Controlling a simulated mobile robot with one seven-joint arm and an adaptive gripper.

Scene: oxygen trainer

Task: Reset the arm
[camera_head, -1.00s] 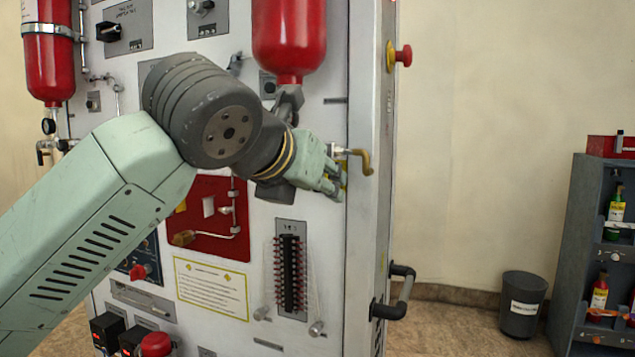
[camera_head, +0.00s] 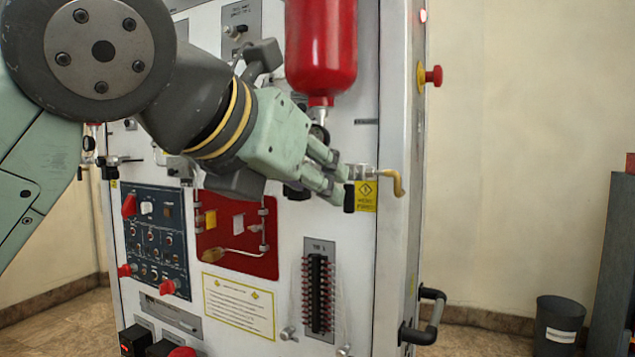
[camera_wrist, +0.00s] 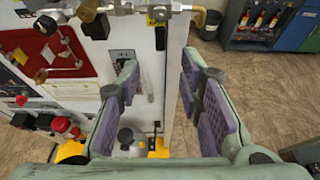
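My gripper (camera_head: 336,182) is pale green and sits in front of the white panel (camera_head: 365,270) in the head view. Its fingertips are just left of a brass valve handle (camera_head: 398,182) and overlap the valve fitting in the picture; I cannot tell if they touch. In the wrist view my gripper (camera_wrist: 162,92) has its purple-padded fingers well apart, with nothing between them. The brass handle (camera_wrist: 199,18) is beyond the fingers at the top there. My arm enters the head view from the left.
A red cylinder (camera_head: 320,45) hangs just above my gripper. A red recessed plate (camera_head: 270,262) and a black-and-red connector strip (camera_head: 318,293) are below. A black grab handle (camera_head: 425,318) juts from the panel's right edge. A dark bin (camera_head: 558,325) stands on the floor at right.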

